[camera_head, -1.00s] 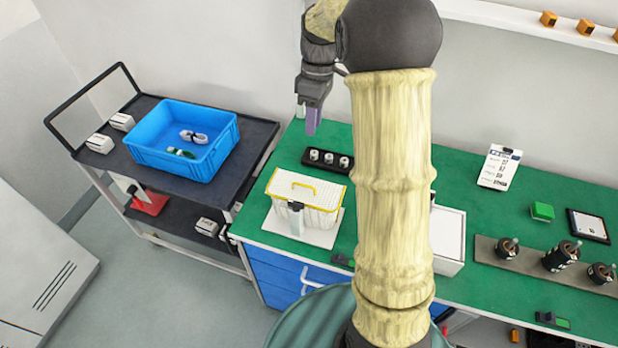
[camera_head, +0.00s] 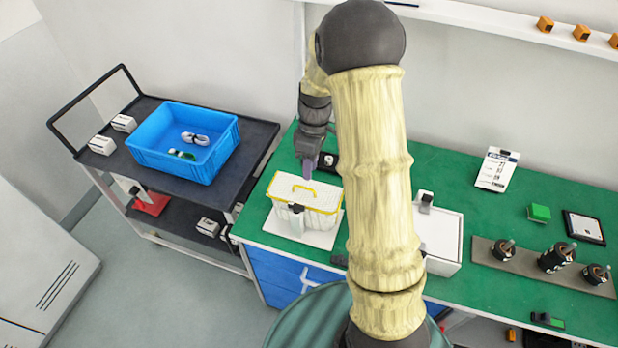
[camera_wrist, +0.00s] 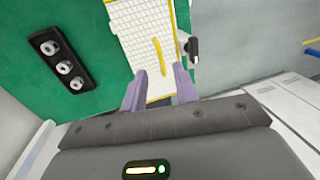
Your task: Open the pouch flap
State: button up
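The pouch (camera_head: 306,214) is a white quilted box-like bag on a white board (camera_head: 318,235) on the green bench. Its flap (camera_head: 303,193) has yellow edging and a yellow handle (camera_head: 304,186), and it lies closed over the top. In the wrist view the flap (camera_wrist: 137,33) and the yellow handle (camera_wrist: 158,56) lie beyond my fingers. My gripper (camera_head: 307,168) hangs just above the back edge of the flap. In the wrist view its two purple fingers (camera_wrist: 158,88) are apart with nothing held between them. Whether they touch the flap is unclear.
A black holder with white rings (camera_wrist: 63,66) lies beside the pouch, partly hidden by my gripper in the head view. A white box (camera_head: 440,238) stands to the right, partly behind my arm. A blue crate (camera_head: 228,150) sits on the cart at left.

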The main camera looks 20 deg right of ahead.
send_over(309, 194)
notch_tip(309, 194, down, 5)
jog(key=shift+w+f+p, duration=0.1)
jog(key=shift+p, duration=0.35)
grip_shut()
